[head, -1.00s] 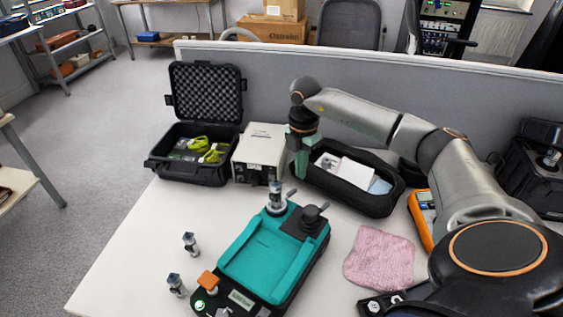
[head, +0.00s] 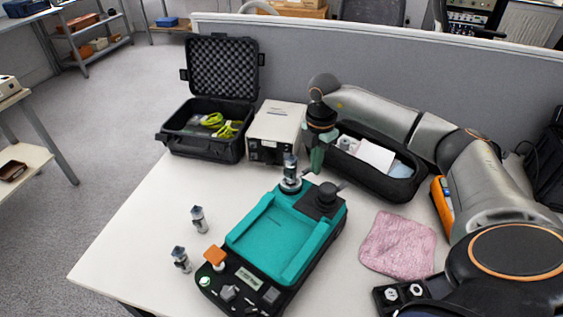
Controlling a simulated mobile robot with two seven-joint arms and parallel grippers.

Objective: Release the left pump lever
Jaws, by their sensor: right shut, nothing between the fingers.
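The teal and black device (head: 275,245) lies on the white table. At its far end stand a silver cylinder (head: 291,176) and a black block with a round knob (head: 326,196). A small grey bar (head: 339,186) sticks out by the knob; I cannot tell whether it is the left pump lever. My right gripper (head: 316,168) points down just beyond the device's far end, close to the right of the silver cylinder. It is shut and empty; whether it touches anything is unclear. An orange-topped knob (head: 214,257) sits at the near left corner. My left gripper is out of view.
Two small metal pieces (head: 198,219) (head: 181,259) stand left of the device. A white box (head: 275,128), an open black case (head: 205,148) and a black pouch (head: 385,185) stand behind. A pink cloth (head: 398,245) lies right. The table's left front is clear.

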